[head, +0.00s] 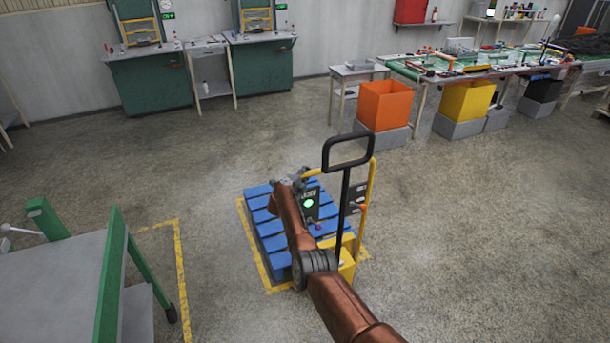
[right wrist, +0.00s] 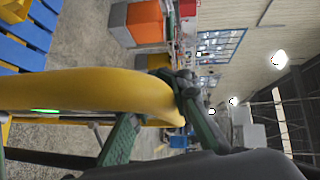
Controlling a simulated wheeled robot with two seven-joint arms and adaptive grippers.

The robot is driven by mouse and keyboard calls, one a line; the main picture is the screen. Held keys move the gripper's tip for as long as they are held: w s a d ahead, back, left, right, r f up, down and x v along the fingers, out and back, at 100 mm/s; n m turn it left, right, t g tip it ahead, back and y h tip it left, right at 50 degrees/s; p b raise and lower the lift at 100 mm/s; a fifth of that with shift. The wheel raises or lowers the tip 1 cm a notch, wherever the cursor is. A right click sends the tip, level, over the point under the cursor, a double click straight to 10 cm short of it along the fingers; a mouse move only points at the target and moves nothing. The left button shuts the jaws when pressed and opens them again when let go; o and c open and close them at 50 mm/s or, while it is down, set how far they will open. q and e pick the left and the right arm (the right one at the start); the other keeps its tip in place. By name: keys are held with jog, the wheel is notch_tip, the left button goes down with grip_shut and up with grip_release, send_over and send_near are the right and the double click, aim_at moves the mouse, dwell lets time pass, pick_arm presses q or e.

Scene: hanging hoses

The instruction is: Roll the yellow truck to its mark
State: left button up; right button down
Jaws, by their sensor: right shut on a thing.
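The yellow truck (head: 348,262) is a pallet truck with a yellow frame and a tall black loop handle (head: 346,190). It stands at the near right side of a blue slatted pallet (head: 262,217). A yellow floor outline (head: 254,246) shows around the pallet's left and near sides. My right arm reaches over the pallet, and my right gripper (head: 297,180) is at the truck's upper yellow bar. In the right wrist view its fingers (right wrist: 157,118) are shut around that thick yellow bar (right wrist: 80,88). My arm hides part of the pallet and truck. My left gripper is not in view.
A grey-topped green cart (head: 60,280) stands at the near left, beside another yellow floor line (head: 181,270). Orange (head: 385,104) and yellow (head: 466,100) bins on grey blocks stand by the cluttered workbench at the back right. Floor between is clear.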

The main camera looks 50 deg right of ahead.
jog(key=c, duration=2)
grip_release()
jog(key=shift+r, duration=0.5)
jog(key=shift+c, duration=0.2)
jog(key=o, duration=0.3)
jog(key=shift+f, duration=0.1)
jog(key=v, duration=0.2)
jog(key=shift+a+f, duration=0.2)
jog(key=shift+a, duration=0.2)
jog(key=v, duration=0.9)
jog(key=shift+s+a+r, duration=0.1)
jog(key=shift+s, duration=0.05)
